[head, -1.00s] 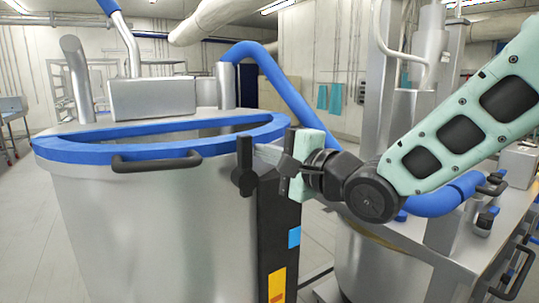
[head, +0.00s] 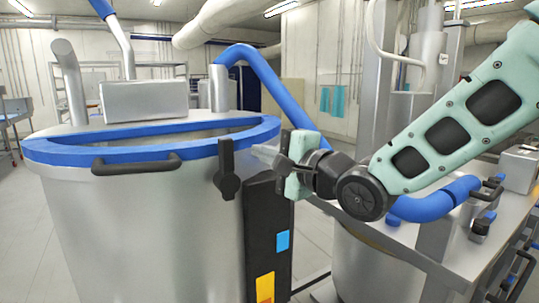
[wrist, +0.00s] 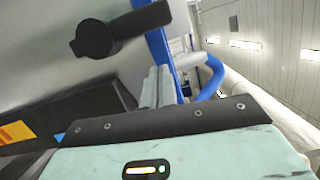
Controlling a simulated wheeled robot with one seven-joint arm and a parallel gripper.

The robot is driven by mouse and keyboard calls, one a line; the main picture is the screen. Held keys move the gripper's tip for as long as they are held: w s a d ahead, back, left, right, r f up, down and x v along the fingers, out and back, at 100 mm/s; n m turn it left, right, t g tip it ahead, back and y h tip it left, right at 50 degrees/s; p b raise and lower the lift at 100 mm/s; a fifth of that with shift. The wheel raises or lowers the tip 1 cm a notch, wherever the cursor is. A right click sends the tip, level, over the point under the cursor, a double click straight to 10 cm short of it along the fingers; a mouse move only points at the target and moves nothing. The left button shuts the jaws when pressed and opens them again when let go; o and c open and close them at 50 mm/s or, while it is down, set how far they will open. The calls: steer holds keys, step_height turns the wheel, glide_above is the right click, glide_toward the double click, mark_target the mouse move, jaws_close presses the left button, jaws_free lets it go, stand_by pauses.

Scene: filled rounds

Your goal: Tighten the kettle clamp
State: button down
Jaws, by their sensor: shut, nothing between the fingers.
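The steel kettle (head: 150,225) with a blue rim fills the left of the head view. Its clamp (head: 227,170), a black upright lever on a round hub, sits on the kettle's right side just below the rim. In the wrist view the clamp (wrist: 97,38) is at upper left, its arm pointing up to the right. My gripper (head: 257,152) is shut and empty, just right of the clamp in the head view, with fingers pointing at it. In the wrist view the closed fingertips (wrist: 158,75) are apart from the clamp.
A black panel (head: 262,220) with blue and yellow labels stands on the kettle's side below my gripper. A black handle (head: 137,164) is on the kettle's front. A blue hose (head: 275,90) arches behind. A metal bench (head: 440,250) with fittings stands at right.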

steer(key=b+v, duration=0.3)
steer(key=v, duration=0.7)
steer(key=shift+d, duration=0.3)
steer(key=shift+w+r, duration=0.1)
steer(key=shift+w, duration=0.05)
stand_by(0.6)
